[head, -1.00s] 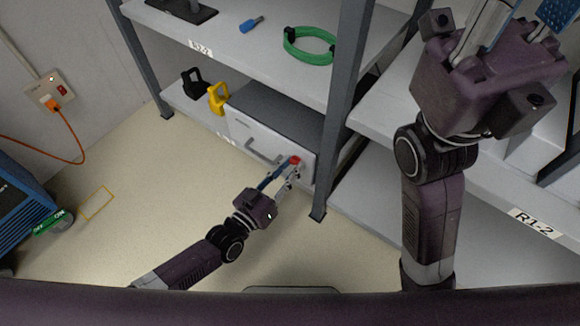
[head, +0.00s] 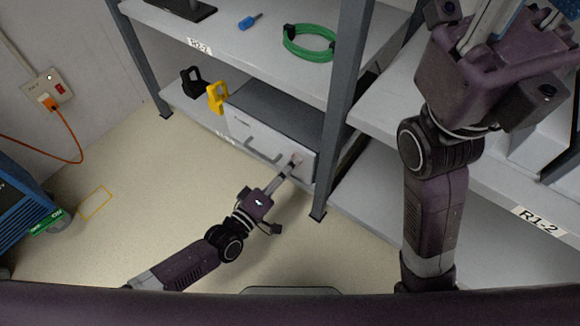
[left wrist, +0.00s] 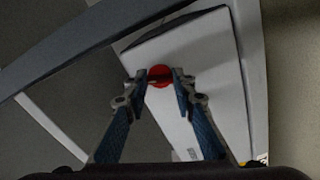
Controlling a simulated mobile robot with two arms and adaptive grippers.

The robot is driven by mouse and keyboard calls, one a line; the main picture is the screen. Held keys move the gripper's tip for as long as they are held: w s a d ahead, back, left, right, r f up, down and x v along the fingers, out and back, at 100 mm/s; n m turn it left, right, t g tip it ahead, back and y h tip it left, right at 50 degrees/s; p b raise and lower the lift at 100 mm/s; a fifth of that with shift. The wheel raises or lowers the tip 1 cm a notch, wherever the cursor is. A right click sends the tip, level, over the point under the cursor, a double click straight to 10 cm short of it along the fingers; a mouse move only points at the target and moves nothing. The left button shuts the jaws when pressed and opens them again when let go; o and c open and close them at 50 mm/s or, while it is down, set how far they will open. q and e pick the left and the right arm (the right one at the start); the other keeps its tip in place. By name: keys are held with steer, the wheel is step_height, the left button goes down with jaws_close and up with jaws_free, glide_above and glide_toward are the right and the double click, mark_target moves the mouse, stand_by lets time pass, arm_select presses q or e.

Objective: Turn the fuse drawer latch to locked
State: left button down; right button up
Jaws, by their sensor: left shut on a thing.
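The fuse drawer (head: 250,131) is a white-fronted box with a grey top and a bar handle, on the lower shelf in the head view. Its latch is a round red knob (left wrist: 160,76) on the white front in the left wrist view. My left gripper (head: 294,162) reaches the right end of the drawer front. In the left wrist view its fingertips (left wrist: 160,80) are shut on the red latch from both sides. The latch is almost hidden in the head view. My right gripper is raised at the upper right; its fingertips are beyond the picture edge.
A yellow padlock (head: 217,98) and a black padlock (head: 192,82) stand left of the drawer. A grey shelf post (head: 342,120) rises close to the drawer's right end. A green cable coil (head: 309,43) lies on the shelf above. The floor in front is clear.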

arm_select(q)
steer(key=shift+f+n+b, duration=0.1)
steer(key=shift+n+b, duration=0.35)
steer(key=shift+n, duration=1.55)
steer(key=c, duration=1.6)
jaws_free()
steer(key=v, duration=1.2)
